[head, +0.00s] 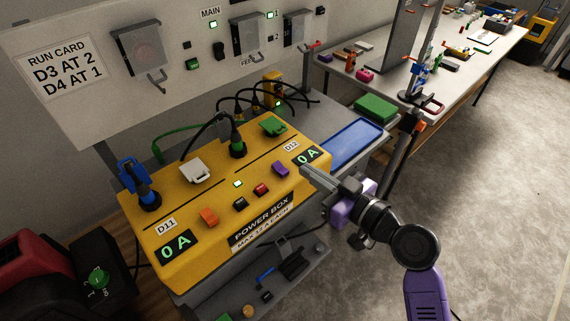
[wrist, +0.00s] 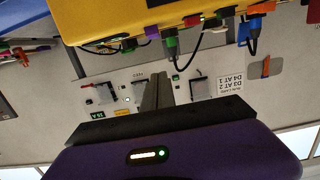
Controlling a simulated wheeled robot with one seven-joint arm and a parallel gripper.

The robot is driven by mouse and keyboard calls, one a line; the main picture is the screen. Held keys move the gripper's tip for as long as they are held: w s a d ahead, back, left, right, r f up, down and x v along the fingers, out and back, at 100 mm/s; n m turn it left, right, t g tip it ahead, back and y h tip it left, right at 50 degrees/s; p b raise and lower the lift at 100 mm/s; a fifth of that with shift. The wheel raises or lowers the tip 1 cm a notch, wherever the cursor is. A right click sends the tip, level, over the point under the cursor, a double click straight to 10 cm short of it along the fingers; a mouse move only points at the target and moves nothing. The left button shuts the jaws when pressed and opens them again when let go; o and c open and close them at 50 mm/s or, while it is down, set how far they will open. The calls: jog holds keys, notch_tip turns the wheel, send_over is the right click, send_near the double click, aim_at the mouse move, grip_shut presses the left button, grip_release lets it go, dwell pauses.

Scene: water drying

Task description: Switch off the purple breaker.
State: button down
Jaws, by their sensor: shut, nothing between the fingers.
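The purple breaker (head: 281,170) is a small rocker on the sloped front of the yellow power box (head: 165,247), below the D12 label. It is too small to tell which way it is tipped. A small purple patch (wrist: 152,33) at the box edge in the wrist view appears to be the same breaker. My gripper (head: 305,171) is shut and empty. Its fingertips appear just right of the breaker, close to the box's right end; I cannot tell whether they touch. The wrist view shows the closed fingers (wrist: 157,76) with the scene upside down.
Red (head: 261,190), black (head: 240,204) and orange (head: 208,217) rockers sit left of the purple one. Both displays read 0 A. Plugs and cables stand on top of the box. A blue tray (head: 352,146) lies behind right. Open floor is at the right.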

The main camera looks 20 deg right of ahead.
jog(key=p, duration=0.2)
send_over(285, 172)
jog(key=shift+s+f, duration=0.15)
jog(key=shift+f, duration=0.2)
notch_tip(285, 172, down, 3)
jog(key=shift+r, duration=0.1)
jog(key=shift+w+f, duration=0.2)
jog(key=shift+f, duration=0.55)
jog(key=shift+f+b, duration=0.1)
jog(key=shift+b, duration=0.25)
